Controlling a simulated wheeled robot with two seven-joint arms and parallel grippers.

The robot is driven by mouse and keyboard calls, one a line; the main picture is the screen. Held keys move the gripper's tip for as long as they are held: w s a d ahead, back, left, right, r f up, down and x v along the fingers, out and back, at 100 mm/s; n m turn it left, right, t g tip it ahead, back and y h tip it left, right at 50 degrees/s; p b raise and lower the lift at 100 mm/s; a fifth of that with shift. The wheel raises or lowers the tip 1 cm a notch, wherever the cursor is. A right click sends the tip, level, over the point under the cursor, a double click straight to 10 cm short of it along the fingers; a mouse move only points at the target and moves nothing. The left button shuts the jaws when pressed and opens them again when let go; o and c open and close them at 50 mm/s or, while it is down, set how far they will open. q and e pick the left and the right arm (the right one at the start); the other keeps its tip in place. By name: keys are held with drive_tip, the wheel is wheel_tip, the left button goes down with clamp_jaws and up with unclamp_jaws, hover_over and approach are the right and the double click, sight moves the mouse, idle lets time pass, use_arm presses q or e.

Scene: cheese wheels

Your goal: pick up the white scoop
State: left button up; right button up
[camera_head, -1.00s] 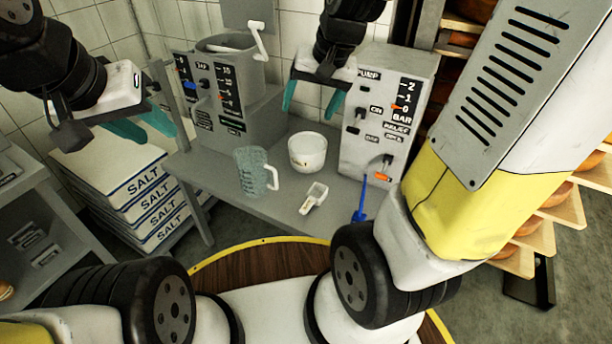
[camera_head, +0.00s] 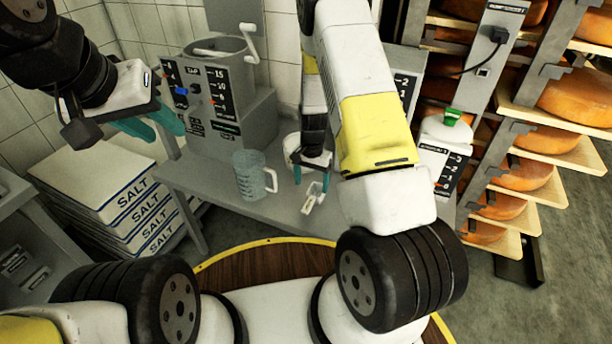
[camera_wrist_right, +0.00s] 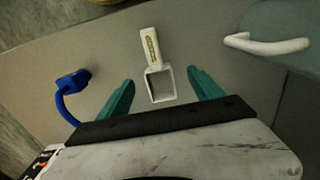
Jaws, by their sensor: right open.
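The white scoop (camera_head: 312,199) lies on the grey metal table below my right gripper (camera_head: 312,175). In the right wrist view the scoop (camera_wrist_right: 155,68) has its square bowl towards my gripper and its handle pointing away. My right gripper (camera_wrist_right: 155,88) is open, with one teal finger on either side of the scoop's bowl and a gap on both sides. I cannot tell how high the fingertips are above the table. My left gripper (camera_head: 150,127) is at the left, over the salt sacks, with its teal fingers apart and nothing between them.
A clear measuring jug (camera_head: 250,177) with a white handle stands left of the scoop; its handle (camera_wrist_right: 268,45) shows in the wrist view. A blue object (camera_wrist_right: 72,82) lies on the other side. A white tub (camera_head: 291,146) is partly hidden behind my right gripper. Salt sacks (camera_head: 100,180) are stacked at left.

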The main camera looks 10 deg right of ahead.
sight(314, 195)
drive_tip(key=f, duration=0.4)
drive_tip(key=d+f, duration=0.1)
drive_tip(key=f, duration=0.2)
drive_tip(key=shift+w, duration=0.15)
drive_tip(key=shift+r, duration=0.1)
drive_tip(key=c, duration=1.4)
drive_tip(key=shift+r, duration=0.6)
wheel_tip(314, 195, up, 2)
drive_tip(key=shift+r, duration=0.15)
drive_tip(key=s, duration=0.5)
drive_tip(key=s+a+r, duration=0.1)
drive_tip(key=s, duration=0.4)
drive_tip(key=s+a, duration=0.1)
drive_tip(key=s, duration=0.5)
drive_tip(key=shift+a+r, duration=0.15)
drive_tip(key=shift+r, duration=0.1)
